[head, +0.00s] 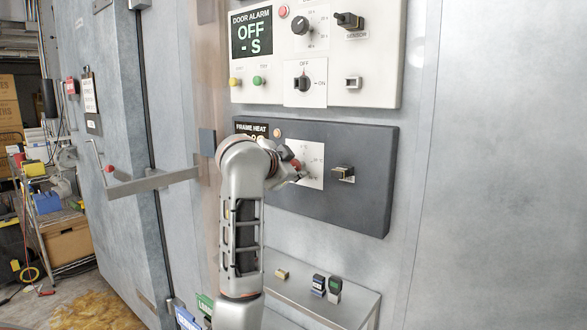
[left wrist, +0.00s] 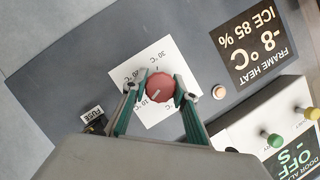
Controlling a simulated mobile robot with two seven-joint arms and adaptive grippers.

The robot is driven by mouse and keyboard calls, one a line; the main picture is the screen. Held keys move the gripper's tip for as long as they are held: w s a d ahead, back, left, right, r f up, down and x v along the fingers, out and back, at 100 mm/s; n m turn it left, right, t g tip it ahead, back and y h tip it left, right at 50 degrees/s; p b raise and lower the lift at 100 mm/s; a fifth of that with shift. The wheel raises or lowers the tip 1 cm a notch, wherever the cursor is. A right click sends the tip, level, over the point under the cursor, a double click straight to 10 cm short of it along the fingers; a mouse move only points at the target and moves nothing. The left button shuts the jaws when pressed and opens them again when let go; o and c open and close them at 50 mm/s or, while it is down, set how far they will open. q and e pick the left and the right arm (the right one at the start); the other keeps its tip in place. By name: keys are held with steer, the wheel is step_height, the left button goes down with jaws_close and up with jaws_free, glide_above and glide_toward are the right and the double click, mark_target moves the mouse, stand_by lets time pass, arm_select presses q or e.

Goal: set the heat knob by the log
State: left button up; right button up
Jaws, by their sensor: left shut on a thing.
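The red heat knob (left wrist: 160,86) sits on a white dial card (left wrist: 152,62) on the dark frame heat panel (head: 372,198). My left gripper (left wrist: 161,93) is shut on the knob, one green-edged finger on each side. A pale mark on the knob points to the lower left in the left wrist view. In the head view my left gripper (head: 291,168) covers most of the knob. The display (left wrist: 268,43) reads FRAME HEAT, -8 °C, ICE 85 %. A clipboard (head: 89,95), possibly the log, hangs at the left; its writing is too small to read. My right gripper is not in view.
The white door alarm panel (head: 375,85) is above, with knobs, buttons and a switch. A fuse switch (head: 343,174) is right of the dial. A shelf (head: 345,305) below holds small blocks. A door handle (head: 150,183) juts out at the left.

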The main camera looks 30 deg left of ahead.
arm_select(q)
steer(key=o, duration=1.1)
steer(key=shift+v, duration=6)
